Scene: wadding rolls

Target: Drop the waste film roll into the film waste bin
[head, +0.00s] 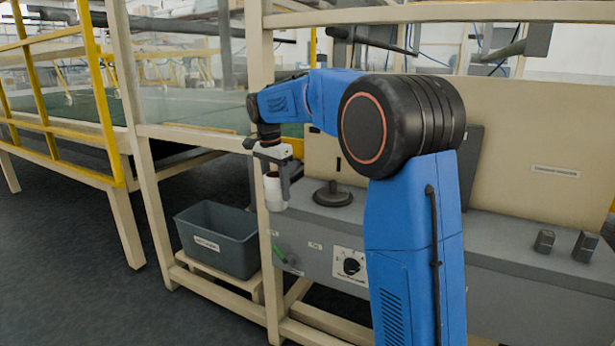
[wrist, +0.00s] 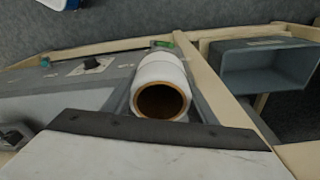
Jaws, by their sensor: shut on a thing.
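My gripper (head: 280,180) is shut on a white film roll (head: 274,192) with a brown core. The roll also shows in the wrist view (wrist: 160,88), between the fingers with its open core end toward the camera. In the head view the roll hangs roughly upright in front of a cream post. The film waste bin (head: 240,244), a grey open-topped box with a white label, stands low on a cream shelf, left of and below the roll. In the wrist view the bin (wrist: 262,68) is to the right of the roll, apart from it.
A grey control panel (head: 312,255) with a black knob and a green lever is right of the bin. A black round-based stand (head: 333,196) is on top of it. A cream post (head: 264,262) rises between bin and panel. Dark floor (head: 90,290) is clear at left.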

